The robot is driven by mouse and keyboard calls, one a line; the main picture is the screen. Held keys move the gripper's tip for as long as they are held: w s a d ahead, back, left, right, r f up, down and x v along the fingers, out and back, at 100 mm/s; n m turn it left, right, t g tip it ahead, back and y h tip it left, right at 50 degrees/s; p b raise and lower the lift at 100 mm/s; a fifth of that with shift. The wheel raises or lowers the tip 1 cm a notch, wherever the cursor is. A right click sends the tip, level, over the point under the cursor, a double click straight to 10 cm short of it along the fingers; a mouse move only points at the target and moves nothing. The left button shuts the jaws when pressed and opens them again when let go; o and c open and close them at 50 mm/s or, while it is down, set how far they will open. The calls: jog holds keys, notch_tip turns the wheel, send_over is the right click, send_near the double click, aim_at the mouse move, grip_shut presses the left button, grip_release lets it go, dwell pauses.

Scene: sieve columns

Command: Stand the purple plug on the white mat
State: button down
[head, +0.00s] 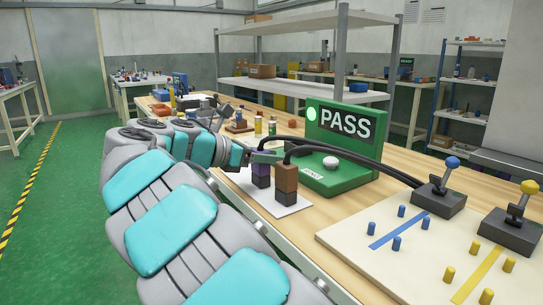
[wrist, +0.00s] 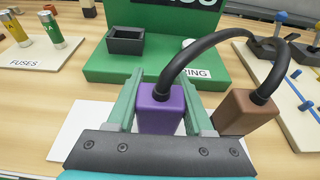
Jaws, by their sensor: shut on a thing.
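My gripper (head: 264,157) is shut on the purple plug (head: 261,171), whose upper body sits between the green fingers in the wrist view (wrist: 160,106). The plug looks upright, with a dark lower part and a black cable from its top. It is over the white mat (head: 292,209); I cannot tell whether its base touches the mat. The mat also shows in the wrist view (wrist: 82,130). The brown plug (head: 287,178) stands upright on the mat, just right of the purple one, and shows in the wrist view (wrist: 243,112) beside the right finger.
The green tester (head: 342,179) with a lit PASS sign stands behind the mat; its black socket (wrist: 125,41) looks empty. Black cables arch to the right. A pegboard (head: 366,240) with levers stands at right. A fuse board (wrist: 38,52) is at left.

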jog(key=shift+c, duration=1.4)
grip_release()
jog(key=shift+s+a+r, duration=0.1)
jog(key=shift+r, duration=0.05)
jog(key=p+v, duration=0.2)
jog(key=v, duration=0.9)
jog(key=shift+s+a+r, duration=0.2)
jog(key=shift+a, duration=0.05)
